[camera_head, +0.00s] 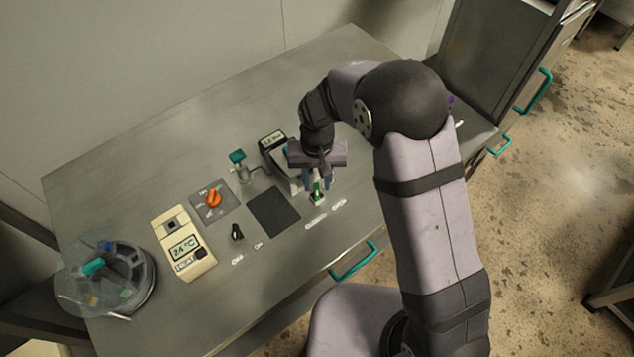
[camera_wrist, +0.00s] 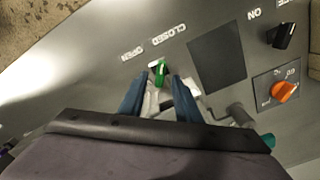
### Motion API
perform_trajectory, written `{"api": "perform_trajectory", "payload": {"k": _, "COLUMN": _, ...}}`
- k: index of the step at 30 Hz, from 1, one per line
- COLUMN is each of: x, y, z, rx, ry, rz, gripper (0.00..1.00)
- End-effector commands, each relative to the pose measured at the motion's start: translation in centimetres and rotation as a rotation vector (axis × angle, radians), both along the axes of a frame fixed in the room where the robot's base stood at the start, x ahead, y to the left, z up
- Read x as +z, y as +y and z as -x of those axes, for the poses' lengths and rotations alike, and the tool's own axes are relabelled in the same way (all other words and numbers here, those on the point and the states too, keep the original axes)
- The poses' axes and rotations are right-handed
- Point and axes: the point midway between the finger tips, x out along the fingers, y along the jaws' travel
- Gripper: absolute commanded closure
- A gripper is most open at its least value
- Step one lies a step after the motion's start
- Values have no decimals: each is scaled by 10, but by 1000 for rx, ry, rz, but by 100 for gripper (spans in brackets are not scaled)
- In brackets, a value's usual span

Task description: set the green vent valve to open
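The green vent valve (camera_head: 318,188) sits near the front edge of the steel bench, and it also shows in the wrist view (camera_wrist: 160,73). Its handle is a short green lever on a pale base. Two labels stand beside it: OPEN (camera_wrist: 132,53) and CLOSED (camera_wrist: 168,35). I cannot tell for sure which label the lever points to. My gripper (camera_wrist: 158,82) is above the bench with its two blue fingers apart, one on each side of the green handle. Contact with the handle is not visible. In the head view my gripper (camera_head: 317,182) partly hides the valve.
A dark flat panel (camera_head: 273,213), an orange knob (camera_head: 213,199), a black switch (camera_head: 237,232) and a teal-handled valve (camera_head: 238,157) lie left of my gripper. A beige temperature unit (camera_head: 184,245) and a round clear-lidded vessel (camera_head: 105,280) stand farther left. The bench's back is clear.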

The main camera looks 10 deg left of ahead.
Motion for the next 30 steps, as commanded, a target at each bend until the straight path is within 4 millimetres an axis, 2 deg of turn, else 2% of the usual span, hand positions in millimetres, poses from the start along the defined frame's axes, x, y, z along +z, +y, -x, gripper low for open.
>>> {"api": "perform_trajectory", "payload": {"k": 6, "x": -17, "y": 0, "z": 0, "rx": 0, "ry": 1, "rz": 0, "gripper": 70}}
{"api": "perform_trajectory", "payload": {"k": 17, "x": -22, "y": 0, "z": 0, "rx": 0, "ry": 0, "rz": 0, "gripper": 70}}
{"api": "perform_trajectory", "payload": {"k": 18, "x": -22, "y": 0, "z": 0, "rx": 0, "ry": 0, "rz": 0, "gripper": 74}}
{"api": "perform_trajectory", "payload": {"k": 21, "x": -22, "y": 0, "z": 0, "rx": 0, "ry": 0, "rz": 0, "gripper": 98}}
{"api": "perform_trajectory", "payload": {"k": 30, "x": -22, "y": 0, "z": 0, "rx": 10, "ry": 0, "rz": 0, "gripper": 100}}
